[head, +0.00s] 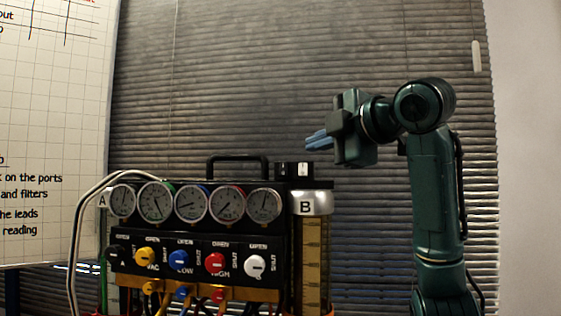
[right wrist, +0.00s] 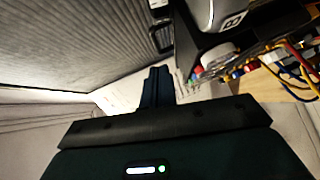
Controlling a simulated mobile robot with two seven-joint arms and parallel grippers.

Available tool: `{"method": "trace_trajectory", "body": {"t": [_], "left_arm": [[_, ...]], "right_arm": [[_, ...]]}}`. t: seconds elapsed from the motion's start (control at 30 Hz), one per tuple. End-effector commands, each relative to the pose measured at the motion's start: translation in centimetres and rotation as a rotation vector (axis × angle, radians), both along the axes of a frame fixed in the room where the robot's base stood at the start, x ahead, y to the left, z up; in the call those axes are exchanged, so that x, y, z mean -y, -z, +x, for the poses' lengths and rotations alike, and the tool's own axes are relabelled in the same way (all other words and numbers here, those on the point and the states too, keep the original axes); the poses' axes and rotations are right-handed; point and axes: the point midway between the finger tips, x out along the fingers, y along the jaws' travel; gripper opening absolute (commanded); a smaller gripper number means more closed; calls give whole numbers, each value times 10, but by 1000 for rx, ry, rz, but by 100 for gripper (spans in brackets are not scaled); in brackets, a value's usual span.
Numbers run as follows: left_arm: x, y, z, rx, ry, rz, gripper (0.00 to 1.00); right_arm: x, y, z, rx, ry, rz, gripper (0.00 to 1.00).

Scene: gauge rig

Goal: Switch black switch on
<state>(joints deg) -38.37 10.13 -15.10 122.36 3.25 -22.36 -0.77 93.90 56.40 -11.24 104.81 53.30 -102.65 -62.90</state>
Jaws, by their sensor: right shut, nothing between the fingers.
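The gauge rig (head: 190,225) stands at the lower left of centre in the head view. A black knob (head: 118,254) is at the left end of its row of coloured valve knobs; its setting is too dark to read. A small black block with white marks (head: 293,170) sits on top of the rig near the B cylinder; I cannot tell if it is a switch. My right gripper (head: 319,140) is shut and empty, its blue fingers pointing left, appearing above and slightly right of that block, apart from it. Its shut fingers also show in the right wrist view (right wrist: 157,88). My left gripper is out of view.
The rig carries several round gauges (head: 191,204), a black carry handle (head: 237,160) and the B cylinder (head: 311,205). Pale hoses (head: 75,240) loop at its left. A whiteboard (head: 50,120) is at the left; blinds (head: 250,80) are behind.

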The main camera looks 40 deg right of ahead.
Motion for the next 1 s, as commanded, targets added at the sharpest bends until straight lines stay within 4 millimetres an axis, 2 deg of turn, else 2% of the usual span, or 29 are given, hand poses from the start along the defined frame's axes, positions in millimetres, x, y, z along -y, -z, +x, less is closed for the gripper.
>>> {"method": "trace_trajectory", "body": {"t": [0.23,0.37,0.8,1.0], "left_arm": [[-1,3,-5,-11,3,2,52],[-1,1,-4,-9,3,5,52],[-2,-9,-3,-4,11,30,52],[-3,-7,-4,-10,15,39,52]], "right_arm": [[0,0,2,0,0,0,0],[1,2,13,-3,1,0,0],[10,15,101,-4,0,1,0],[33,21,117,-3,1,2,0]]}}
